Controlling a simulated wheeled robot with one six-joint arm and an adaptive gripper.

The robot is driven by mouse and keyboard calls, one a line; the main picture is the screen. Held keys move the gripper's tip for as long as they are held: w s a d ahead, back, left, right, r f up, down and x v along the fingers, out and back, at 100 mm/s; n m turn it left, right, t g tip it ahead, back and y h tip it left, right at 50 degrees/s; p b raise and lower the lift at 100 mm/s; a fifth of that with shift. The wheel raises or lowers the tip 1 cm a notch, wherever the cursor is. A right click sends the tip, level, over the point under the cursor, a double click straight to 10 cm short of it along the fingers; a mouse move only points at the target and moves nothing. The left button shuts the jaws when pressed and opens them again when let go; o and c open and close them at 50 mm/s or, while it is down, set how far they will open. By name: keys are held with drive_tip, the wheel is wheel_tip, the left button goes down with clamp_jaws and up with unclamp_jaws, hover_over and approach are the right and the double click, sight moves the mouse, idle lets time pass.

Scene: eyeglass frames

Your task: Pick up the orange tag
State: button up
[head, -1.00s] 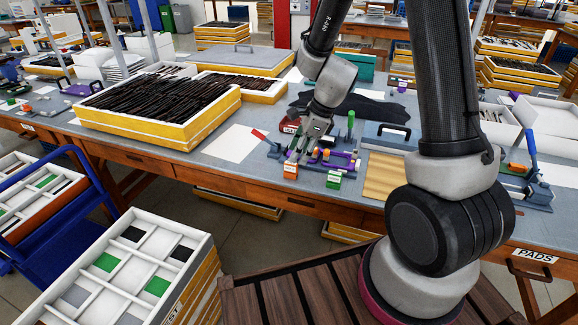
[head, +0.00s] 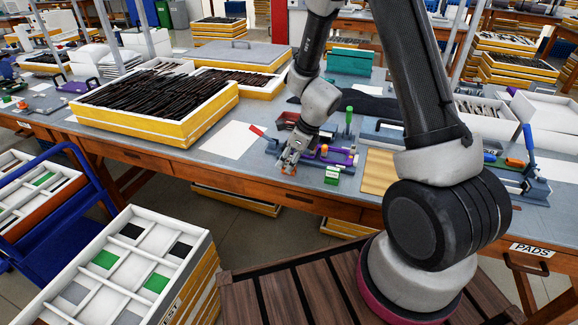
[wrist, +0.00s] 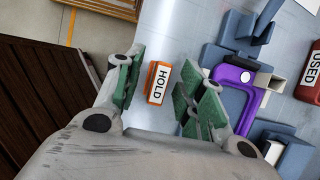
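The orange tag (wrist: 158,83) lies on the workbench and carries a white label reading HOLD. In the wrist view it sits between the two green-padded fingers of my gripper (wrist: 155,92), with a gap on each side, wider on the right. My gripper is open and close above it. In the head view my gripper (head: 290,160) is near the bench's front edge, and only a small part of the orange tag (head: 287,170) shows beneath it.
A purple clamp (wrist: 240,88) on a blue-grey fixture stands just right of the tag in the wrist view. A red USED piece (wrist: 310,75) is farther right. A green tag (head: 332,175) lies nearby in the head view. A yellow-sided tray (head: 160,110) stands left.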

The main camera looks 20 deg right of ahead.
drive_tip(key=c, duration=0.8)
